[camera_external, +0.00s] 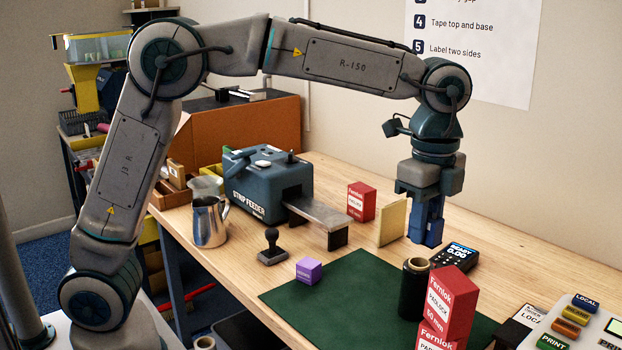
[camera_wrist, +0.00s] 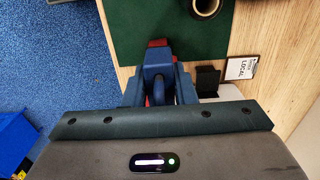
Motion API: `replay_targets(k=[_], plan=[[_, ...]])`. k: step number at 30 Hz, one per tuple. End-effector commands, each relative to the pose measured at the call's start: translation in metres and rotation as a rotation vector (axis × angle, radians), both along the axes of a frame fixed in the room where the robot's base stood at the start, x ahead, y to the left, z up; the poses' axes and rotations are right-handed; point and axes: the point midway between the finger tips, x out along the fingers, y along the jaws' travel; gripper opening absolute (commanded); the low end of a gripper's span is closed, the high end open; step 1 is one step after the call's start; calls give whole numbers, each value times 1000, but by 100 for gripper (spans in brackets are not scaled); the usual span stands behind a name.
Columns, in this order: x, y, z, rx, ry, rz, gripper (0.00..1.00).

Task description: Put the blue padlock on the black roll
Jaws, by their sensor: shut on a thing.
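The black roll (camera_external: 412,293) stands upright on the front right part of the green mat (camera_external: 330,299). Its brown core opening faces up. The roll (camera_wrist: 207,8) also shows at the top edge of the wrist view, partly cut off. My gripper (camera_external: 427,236) points down behind the roll and is shut on the blue padlock (camera_wrist: 157,57). In the wrist view the padlock's dark shackle lies between the fingers, which hide part of it. In the outside view the fingers and padlock are hard to tell apart. The padlock is apart from the roll.
Stacked red padlock boxes (camera_external: 452,300) stand close at the roll's right. A card terminal (camera_external: 457,258), tan block (camera_external: 392,222) and red box (camera_external: 361,202) are near my gripper. A purple box (camera_external: 309,270) is at the mat's edge. The mat's middle is clear.

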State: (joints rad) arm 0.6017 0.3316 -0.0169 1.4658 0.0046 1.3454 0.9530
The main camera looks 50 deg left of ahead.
Motion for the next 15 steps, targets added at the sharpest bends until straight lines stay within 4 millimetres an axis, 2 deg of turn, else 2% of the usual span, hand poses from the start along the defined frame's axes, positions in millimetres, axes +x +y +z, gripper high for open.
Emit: replay_targets(k=[3,9,15], plan=[[24,18,-16,2,2,6,0],[58,42,-41,2,1,4,0],[74,53,-53,0,0,1,0]])
